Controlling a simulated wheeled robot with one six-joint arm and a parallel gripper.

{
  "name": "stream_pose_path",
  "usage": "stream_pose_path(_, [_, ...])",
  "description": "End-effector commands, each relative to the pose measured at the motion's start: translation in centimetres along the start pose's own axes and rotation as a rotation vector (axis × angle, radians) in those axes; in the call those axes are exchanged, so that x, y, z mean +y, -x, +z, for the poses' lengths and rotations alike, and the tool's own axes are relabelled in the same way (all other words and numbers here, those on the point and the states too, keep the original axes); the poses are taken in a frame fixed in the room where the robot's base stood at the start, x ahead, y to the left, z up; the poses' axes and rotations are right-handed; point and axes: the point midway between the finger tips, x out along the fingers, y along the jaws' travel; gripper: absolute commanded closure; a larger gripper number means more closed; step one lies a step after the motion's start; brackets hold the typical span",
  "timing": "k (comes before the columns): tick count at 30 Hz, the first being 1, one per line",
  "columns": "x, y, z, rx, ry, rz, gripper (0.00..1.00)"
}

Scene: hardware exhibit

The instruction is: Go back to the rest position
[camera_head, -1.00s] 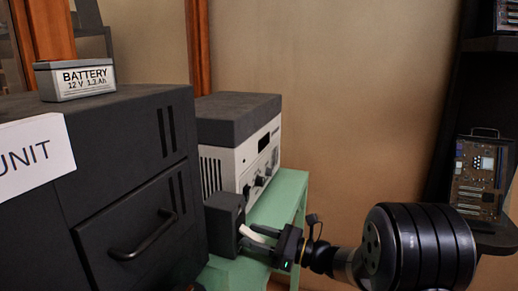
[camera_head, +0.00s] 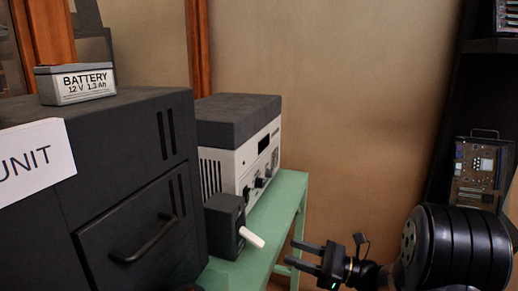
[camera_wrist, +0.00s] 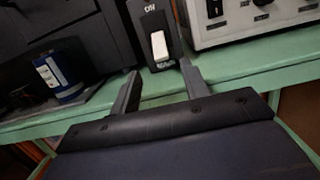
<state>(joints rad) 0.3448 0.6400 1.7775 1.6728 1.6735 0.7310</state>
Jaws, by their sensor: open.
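My gripper (camera_head: 312,256) is at the lower right of the head view, with its fingers apart and nothing between them. In the wrist view its two fingers (camera_wrist: 160,80) reach up towards a black switch box (camera_wrist: 153,20) with a white lever (camera_wrist: 160,46) and a label reading "ON". In the head view the same switch box (camera_head: 222,225) stands on the green table, with its white lever (camera_head: 252,237) sticking out to the right. The gripper is clear of the lever, to its right.
A black cabinet (camera_head: 120,150) with a handle fills the left, with a battery (camera_head: 75,84) on top. A white and grey instrument (camera_head: 240,140) stands on the green table (camera_head: 285,205). A circuit board (camera_head: 478,172) is on a dark shelf at right. A blue can (camera_wrist: 58,78) shows at left in the wrist view.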

Motion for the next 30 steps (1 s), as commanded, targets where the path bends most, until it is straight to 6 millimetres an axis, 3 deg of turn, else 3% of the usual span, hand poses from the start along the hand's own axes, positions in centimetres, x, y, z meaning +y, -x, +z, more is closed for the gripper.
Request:
stream_pose_path(1, [0.2, -1.3, -0.1, 0.0, 0.002, 0.009, 0.56])
stream_pose_path(17, [0.3, -11.1, -0.1, 0.0, 0.002, 0.011, 0.56])
stream_pose_path(19, [0.1, -10.9, 0.9, 0.041, 0.003, 0.003, 0.56])
stream_pose_path(30, [0.1, -10.7, 2.0, 0.254, 0.004, 0.004, 0.56])
